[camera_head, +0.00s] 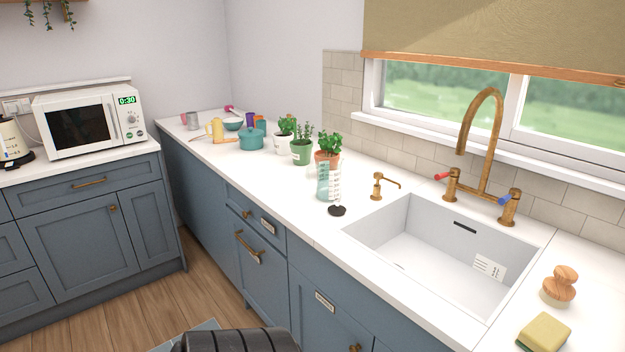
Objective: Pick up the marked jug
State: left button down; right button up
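A clear jug with white measuring marks (328,183) stands upright on the white countertop (290,205), left of the sink. It is in front of a potted plant in a terracotta-coloured pot (327,156), which partly shows behind it. A small dark round object (337,211) lies on the counter just in front of the jug. Neither of my grippers is in view.
The white sink (440,255) with a brass tap (485,150) and a brass dispenser (377,188) are right of the jug. Two more potted plants (301,150), a teal pot (251,140) and a yellow jug (215,128) stand to its left. The counter's front edge is clear.

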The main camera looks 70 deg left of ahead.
aim_at(328, 186)
jog(key=u, duration=2.15)
